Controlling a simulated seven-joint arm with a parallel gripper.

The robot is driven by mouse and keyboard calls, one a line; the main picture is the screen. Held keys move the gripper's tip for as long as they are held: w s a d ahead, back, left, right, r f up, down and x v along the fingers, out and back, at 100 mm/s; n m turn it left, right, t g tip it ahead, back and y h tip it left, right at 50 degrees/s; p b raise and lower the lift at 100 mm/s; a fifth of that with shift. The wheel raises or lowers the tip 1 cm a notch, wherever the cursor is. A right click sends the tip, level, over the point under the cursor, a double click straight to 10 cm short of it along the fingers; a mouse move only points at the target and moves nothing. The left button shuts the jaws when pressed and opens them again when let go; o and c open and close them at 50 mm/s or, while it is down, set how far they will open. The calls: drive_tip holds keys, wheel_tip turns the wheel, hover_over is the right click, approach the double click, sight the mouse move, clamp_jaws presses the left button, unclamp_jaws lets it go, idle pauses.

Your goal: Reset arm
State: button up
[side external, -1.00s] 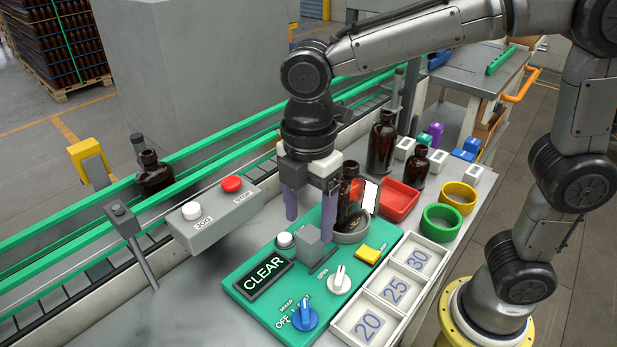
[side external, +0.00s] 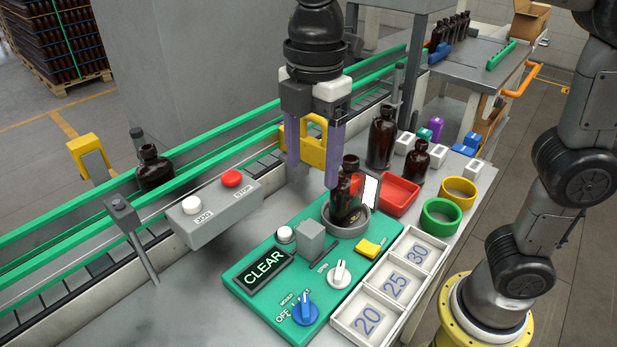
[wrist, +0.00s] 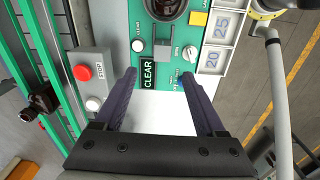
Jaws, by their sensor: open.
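My gripper (side external: 312,168) is open and empty, its two purple fingers pointing down, raised above the green control panel (side external: 240,272). In the wrist view the fingers of my gripper (wrist: 160,85) stand wide apart with nothing between them. An amber bottle (side external: 347,196) stands upright in a round grey holder (side external: 340,227) at the back of the panel, below and right of the fingers in the side view. The panel carries a CLEAR display (side external: 264,270), a blue knob (side external: 305,311), a white knob (side external: 339,273) and a yellow switch (side external: 368,248).
A grey box with JOG and STOP buttons (side external: 215,213) stands left of the panel. A conveyor with green rails (side external: 60,233) carries another amber bottle (side external: 154,172). Two amber bottles (side external: 382,140), a red tray (side external: 399,194), green ring (side external: 441,218) and numbered tray (side external: 428,242) stand right.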

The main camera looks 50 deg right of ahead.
drive_tip(key=s+d+r+m+t, duration=0.1)
drive_tip(key=s+d+m, duration=0.2)
drive_tip(key=d, duration=0.3)
drive_tip(key=s+d+m+t, duration=0.1)
drive_tip(key=s+d+m, duration=0.1)
drive_tip(key=s+d, duration=0.25)
drive_tip(key=s+d+f+m+t, duration=0.3)
drive_tip(key=s+d+f+m, duration=0.2)
drive_tip(key=f+m, duration=0.3)
drive_tip(key=m, duration=0.4)
drive_tip(key=shift+d+f+m, duration=0.2)
drive_tip(key=shift+f+m, duration=0.05)
drive_tip(key=shift+m, duration=0.05)
